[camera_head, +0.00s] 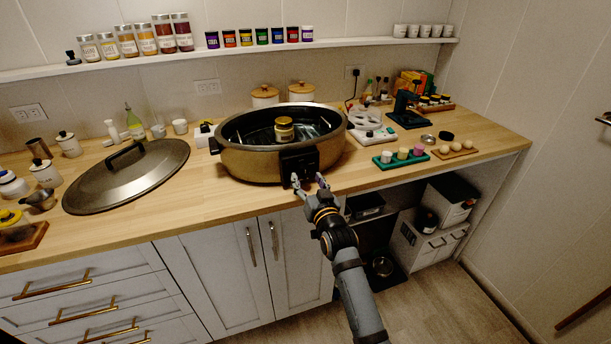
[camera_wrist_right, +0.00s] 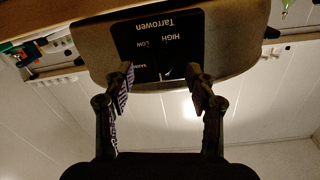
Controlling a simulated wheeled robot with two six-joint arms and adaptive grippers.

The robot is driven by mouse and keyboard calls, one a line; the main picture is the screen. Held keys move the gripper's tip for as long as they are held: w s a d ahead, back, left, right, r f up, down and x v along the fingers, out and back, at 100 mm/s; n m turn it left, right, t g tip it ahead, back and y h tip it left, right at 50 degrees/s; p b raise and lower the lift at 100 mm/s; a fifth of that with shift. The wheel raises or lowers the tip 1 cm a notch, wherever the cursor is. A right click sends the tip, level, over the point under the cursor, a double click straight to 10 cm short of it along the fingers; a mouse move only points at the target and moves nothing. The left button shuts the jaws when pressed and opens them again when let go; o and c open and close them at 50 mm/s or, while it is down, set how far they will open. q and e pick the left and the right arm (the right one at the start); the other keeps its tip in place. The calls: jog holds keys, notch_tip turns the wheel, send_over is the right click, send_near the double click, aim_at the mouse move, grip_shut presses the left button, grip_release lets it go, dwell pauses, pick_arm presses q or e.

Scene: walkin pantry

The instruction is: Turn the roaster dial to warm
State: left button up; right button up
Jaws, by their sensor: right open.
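The roaster (camera_head: 237,164) is a large oval bronze pan with a dark interior, standing open on the wooden counter. Its black control panel (camera_head: 290,160) faces the front. In the right wrist view the panel (camera_wrist_right: 190,35) appears upside down, with "Tarrowen", "HIGH", "Low" and a partly hidden third word. The dial is dark and hard to make out; a small white mark shows low on the panel between the fingertips. My right gripper (camera_head: 309,181) is open at the panel's lower front, its fingers (camera_wrist_right: 160,73) spread to either side of that mark. My left gripper is out of view.
A green tray (camera_head: 402,159) with small cups and a wooden egg holder (camera_head: 455,150) sit to the right. Cabinet doors (camera_head: 238,265) are below the counter.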

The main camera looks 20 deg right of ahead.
aim_at(303, 172)
jog(key=shift+w, duration=1.2)
jog(key=shift+c, duration=0.4)
jog(key=c, duration=1.1)
